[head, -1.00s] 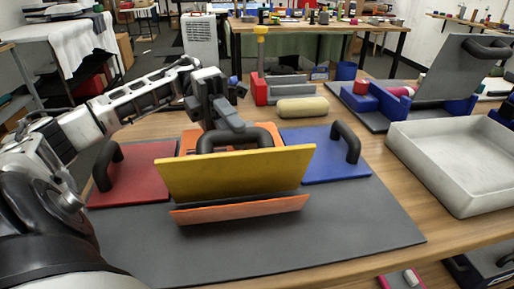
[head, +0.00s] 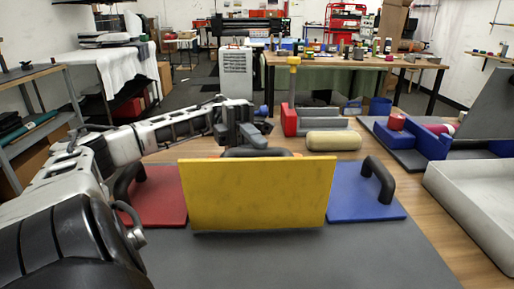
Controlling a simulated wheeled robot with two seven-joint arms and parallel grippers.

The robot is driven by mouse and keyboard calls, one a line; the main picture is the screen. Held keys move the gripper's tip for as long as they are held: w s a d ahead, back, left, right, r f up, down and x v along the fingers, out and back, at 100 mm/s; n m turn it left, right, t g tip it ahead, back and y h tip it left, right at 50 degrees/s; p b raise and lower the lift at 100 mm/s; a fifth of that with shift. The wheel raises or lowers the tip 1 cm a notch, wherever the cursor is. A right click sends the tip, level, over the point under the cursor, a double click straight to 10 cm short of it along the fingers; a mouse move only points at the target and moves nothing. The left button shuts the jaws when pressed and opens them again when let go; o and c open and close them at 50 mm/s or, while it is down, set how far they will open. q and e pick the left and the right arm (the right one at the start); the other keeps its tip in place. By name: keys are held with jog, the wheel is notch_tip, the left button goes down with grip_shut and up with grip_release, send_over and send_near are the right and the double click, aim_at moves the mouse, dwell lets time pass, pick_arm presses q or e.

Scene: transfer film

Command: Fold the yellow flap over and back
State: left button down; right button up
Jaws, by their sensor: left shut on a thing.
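The yellow flap (head: 258,194) stands nearly upright on the grey board (head: 295,255), its broad yellow face turned toward me. Its black handle (head: 262,153) is on the far side, and only its top shows above the flap's upper edge. My left gripper (head: 248,140) reaches over from the left behind the flap and is shut on this handle. The fingertips are partly hidden. My right gripper is not in view.
A red panel (head: 160,197) with a black handle lies left of the flap, a blue panel (head: 358,193) with a handle right of it. Behind are a cream roller (head: 334,141) and a red block (head: 289,120). A white tray (head: 475,205) stands at right.

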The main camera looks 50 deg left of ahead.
pick_arm(q)
jog(key=shift+f, duration=0.3)
